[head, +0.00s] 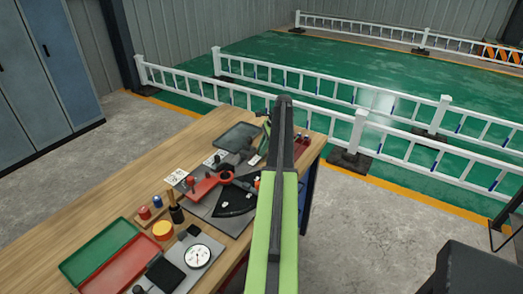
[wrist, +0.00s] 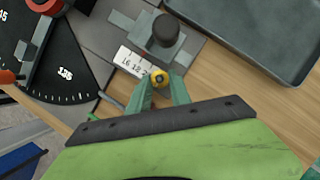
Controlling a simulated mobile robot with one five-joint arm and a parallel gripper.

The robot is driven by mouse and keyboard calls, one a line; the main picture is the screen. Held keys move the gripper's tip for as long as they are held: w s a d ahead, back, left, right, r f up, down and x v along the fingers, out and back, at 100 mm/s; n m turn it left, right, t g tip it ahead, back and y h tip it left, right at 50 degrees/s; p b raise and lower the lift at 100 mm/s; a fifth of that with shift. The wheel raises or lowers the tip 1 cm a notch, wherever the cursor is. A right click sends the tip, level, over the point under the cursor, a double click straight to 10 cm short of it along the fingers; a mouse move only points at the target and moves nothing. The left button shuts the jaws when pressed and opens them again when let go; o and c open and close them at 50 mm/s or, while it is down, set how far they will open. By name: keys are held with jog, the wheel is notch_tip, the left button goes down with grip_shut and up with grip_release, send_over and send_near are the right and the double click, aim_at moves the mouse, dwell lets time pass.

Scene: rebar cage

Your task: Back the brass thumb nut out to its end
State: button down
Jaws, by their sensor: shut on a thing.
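The brass thumb nut (wrist: 159,80) shows in the wrist view as a small yellow round piece with a dark centre. My gripper (wrist: 160,84) is shut on it, with one green finger on each side. A dark round post (wrist: 165,30) stands on a grey plate just beyond the nut. A white scale card (wrist: 135,64) with printed numbers lies left of the nut. In the head view my green and black arm covers this spot, so the nut and my fingertips are hidden there.
A black dial plate (wrist: 60,65) with degree marks lies left in the wrist view. A grey tray (wrist: 255,35) is at upper right. In the head view the wooden bench (head: 100,205) holds green and red trays (head: 100,250), a white gauge (head: 197,256) and a red-handled tool (head: 208,184).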

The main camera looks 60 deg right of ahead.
dwell(0.4)
jog(key=c, duration=1.2)
grip_release()
jog(key=p+v, duration=1.6)
jog(key=v, duration=0.1)
jog(key=shift+d+r, duration=0.15)
jog(key=shift+d, duration=0.1)
